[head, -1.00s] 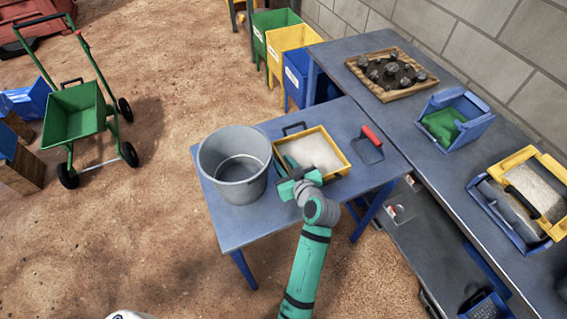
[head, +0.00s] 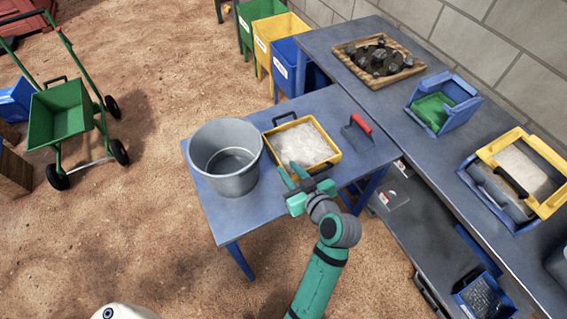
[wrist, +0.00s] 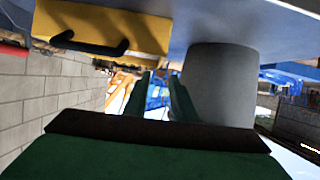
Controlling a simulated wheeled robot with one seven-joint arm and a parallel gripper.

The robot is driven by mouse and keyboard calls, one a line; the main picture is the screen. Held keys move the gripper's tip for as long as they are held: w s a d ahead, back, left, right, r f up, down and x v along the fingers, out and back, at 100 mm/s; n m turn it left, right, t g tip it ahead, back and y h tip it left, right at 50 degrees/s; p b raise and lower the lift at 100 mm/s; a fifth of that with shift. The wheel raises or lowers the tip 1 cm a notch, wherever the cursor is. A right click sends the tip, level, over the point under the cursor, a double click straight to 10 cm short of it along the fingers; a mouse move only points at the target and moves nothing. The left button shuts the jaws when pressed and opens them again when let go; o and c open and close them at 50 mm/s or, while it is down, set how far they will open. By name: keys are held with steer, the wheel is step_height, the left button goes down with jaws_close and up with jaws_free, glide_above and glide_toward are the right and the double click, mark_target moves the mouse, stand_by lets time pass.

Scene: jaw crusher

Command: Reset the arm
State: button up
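My green arm reaches up from the bottom of the head view. My gripper (head: 292,172) is in front of the near edge of the yellow tray and right of the bucket. Its two green fingers stand apart with nothing between them, and they also show spread in the wrist view (wrist: 160,98). The yellow tray (head: 335,164) holds pale grainy material and has a black handle. The grey bucket (head: 226,186) stands upright and looks empty. In the wrist view the tray (wrist: 145,32) is upper left and the bucket (wrist: 218,90) right of the fingers; the picture is upside down.
The long blue bench (head: 440,155) at right carries a wooden tray of rocks (head: 378,60), a blue box (head: 441,103) and a yellow-framed machine (head: 515,180). A green cart (head: 60,115) stands left on open ground.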

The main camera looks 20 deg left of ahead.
steer(key=shift+s+d+r, duration=0.2)
steer(key=shift+s+d, duration=0.1)
stand_by(0.4)
steer(key=w+d+m+t+h, duration=0.1)
steer(key=d+m+t+h, duration=0.1)
steer(key=d+m+t, duration=0.4)
steer(key=s+d+f+m+g+h, duration=0.1)
steer(key=s+d+f+m+h, duration=0.4)
steer(key=s+d+f, duration=0.5)
steer(key=s+r+t+h, duration=0.1)
steer(key=s+r, duration=0.2)
steer(key=s, duration=0.7)
steer(key=s+r+t+h, duration=0.1)
steer(key=s+r+h, duration=0.1)
steer(key=s, duration=0.8)
steer(key=shift+s+d+r, duration=0.25)
steer(key=shift+d+r, duration=0.2)
steer(key=shift+r, duration=0.35)
